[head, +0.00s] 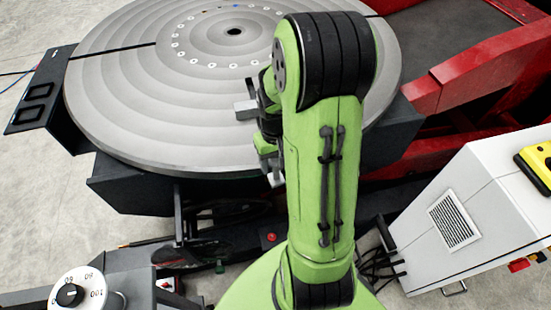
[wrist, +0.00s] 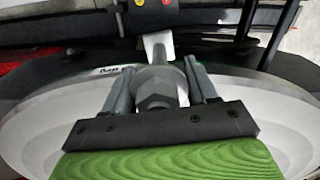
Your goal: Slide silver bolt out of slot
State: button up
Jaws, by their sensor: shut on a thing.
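The silver bolt (wrist: 157,88) shows in the wrist view with its hexagonal head between the two fingers of my gripper (wrist: 160,66). My gripper is shut on it, and the fingers lie along both sides. In the head view my gripper (head: 258,138) is at the near right edge of the round grey positioner table (head: 120,110), largely behind my green arm. The bolt cannot be made out there. A dark radial slot (head: 112,52) runs across the left of the table. The slot at the bolt is hidden, so I cannot tell how far the bolt sits in it.
A white cabinet (head: 470,210) with a vent stands at the right. Red framework (head: 470,75) is behind it. A dial (head: 70,294) on a control box is at the lower left. The left part of the table top is clear.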

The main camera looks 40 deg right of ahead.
notch_tip(320, 180, up, 7)
jog(key=p, duration=0.6)
jog(key=shift+r, duration=0.15)
